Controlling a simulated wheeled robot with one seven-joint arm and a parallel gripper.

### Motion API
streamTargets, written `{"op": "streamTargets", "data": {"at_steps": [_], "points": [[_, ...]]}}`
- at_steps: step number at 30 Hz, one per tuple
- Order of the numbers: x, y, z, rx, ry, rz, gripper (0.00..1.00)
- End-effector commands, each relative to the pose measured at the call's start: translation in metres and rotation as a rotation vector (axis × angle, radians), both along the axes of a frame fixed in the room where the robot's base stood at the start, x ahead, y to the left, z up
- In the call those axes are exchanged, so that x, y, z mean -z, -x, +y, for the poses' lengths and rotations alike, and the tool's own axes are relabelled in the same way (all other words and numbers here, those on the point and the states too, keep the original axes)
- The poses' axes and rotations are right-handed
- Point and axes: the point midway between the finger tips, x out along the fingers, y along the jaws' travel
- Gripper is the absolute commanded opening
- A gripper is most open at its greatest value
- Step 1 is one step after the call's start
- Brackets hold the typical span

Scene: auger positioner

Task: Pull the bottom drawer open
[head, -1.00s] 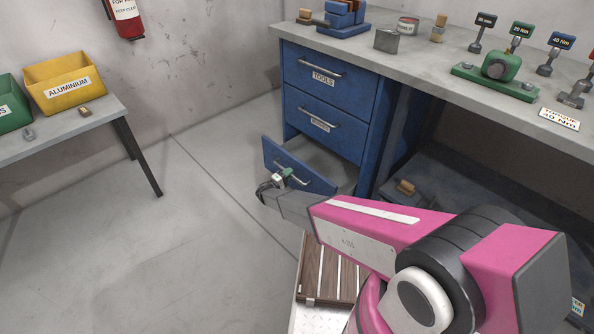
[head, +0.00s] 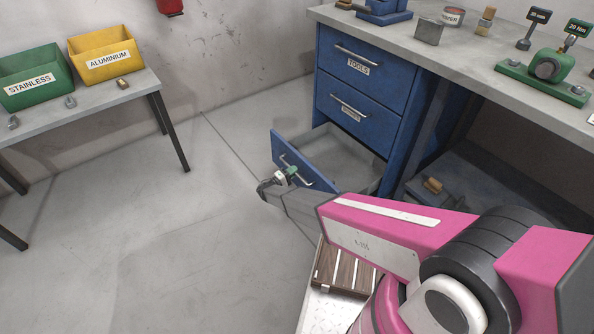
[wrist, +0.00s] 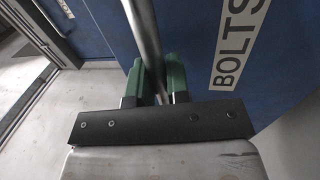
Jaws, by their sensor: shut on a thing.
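The bottom drawer (head: 283,155) of the blue cabinet stands well out from the cabinet, and its pale inside (head: 345,155) shows from above. My gripper (head: 285,175) is at the drawer's front, shut on the bar handle. In the wrist view, the green fingers of my gripper (wrist: 157,85) sit on both sides of the metal handle (wrist: 146,40). The blue drawer front beside it bears a label reading BOLTS (wrist: 238,45). My arm hides the lower right part of the drawer front in the head view.
Two shut drawers, the top one (head: 365,72) and the middle one (head: 358,109), sit above. The grey worktop (head: 480,60) overhangs the cabinet. A side table with a green bin (head: 35,78) and a yellow bin (head: 102,55) stands left. The floor (head: 190,240) between is clear.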

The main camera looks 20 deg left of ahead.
Motion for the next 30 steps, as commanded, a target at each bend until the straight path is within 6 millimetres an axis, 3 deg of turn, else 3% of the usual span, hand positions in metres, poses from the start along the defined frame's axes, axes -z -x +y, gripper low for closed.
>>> {"op": "streamTargets", "data": {"at_steps": [13,14,16,26,30], "points": [[0.001,0.002,0.002,-0.001,-0.001,0.002,0.0],[0.001,0.002,0.002,-0.001,-0.001,0.002,0.2],[0.001,0.002,0.002,-0.001,0.0,0.001,0.41],[0.001,0.004,0.003,-0.001,0.0,0.001,0.41],[0.004,0.015,0.012,-0.001,0.0,0.001,0.41]]}}
